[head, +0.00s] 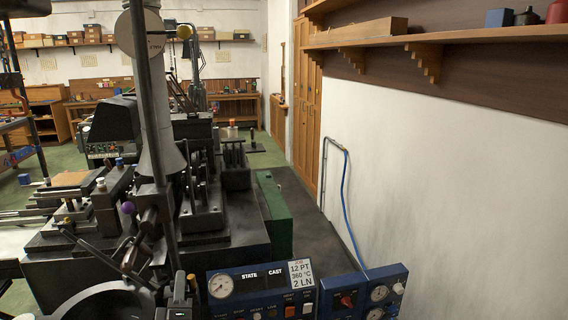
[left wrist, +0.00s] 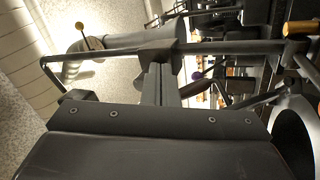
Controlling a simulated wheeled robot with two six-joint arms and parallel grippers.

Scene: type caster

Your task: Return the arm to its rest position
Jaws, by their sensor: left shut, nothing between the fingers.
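My left gripper (left wrist: 157,72) shows in the left wrist view, its two dark fingers shut together with nothing between them. Its fingertips appear in front of a long dark rod (left wrist: 235,48) with a block on it; whether they touch it I cannot tell. In the head view I cannot separate this gripper from the dark machine parts around it. The type caster (head: 235,237) fills the left and middle of the head view, with a pale upright column (head: 155,100) and a dark upright lever rod (head: 143,75). My right gripper is not in view.
A purple knob (head: 128,207) and a yellow ball (head: 184,32) stick out near the column. A blue gauge panel (head: 262,290) stands at the bottom. A wall shelf (head: 450,36) runs along the upper right. Dark floor (head: 318,240) lies clear beside the white wall.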

